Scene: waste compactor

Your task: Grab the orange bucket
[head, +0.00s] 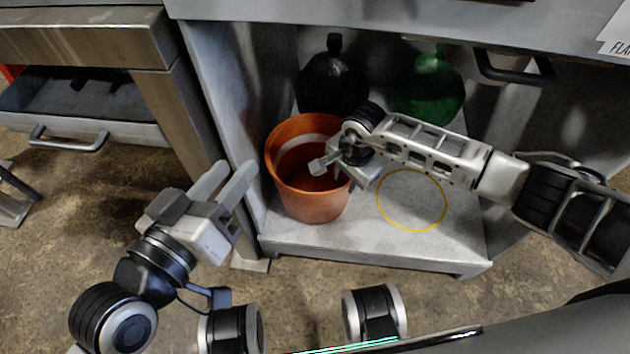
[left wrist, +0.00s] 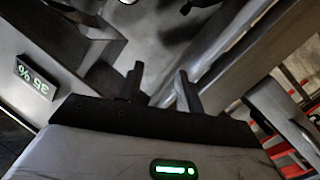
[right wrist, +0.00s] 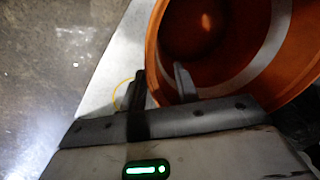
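The orange bucket (head: 312,207) stands upright on the pale shelf in the head view, its mouth facing up with a light band inside. My right gripper (head: 335,170) is at the bucket's right rim. In the right wrist view the bucket (right wrist: 235,55) fills the upper right. There, one finger of my right gripper (right wrist: 162,85) shows against the bucket's inside and the other lies outside the rim. The fingers are apart; contact with the wall cannot be told. My left gripper (head: 232,178) is open and empty, left of the bucket and in front of the cabinet's left post.
A black round bottle (head: 333,80) and a green one (head: 428,90) stand behind the bucket. A yellow ring (head: 412,230) marks the bare shelf (head: 375,245) to its right. A handled metal edge (head: 515,68) overhangs above. A drawer (head: 85,115) is at the left.

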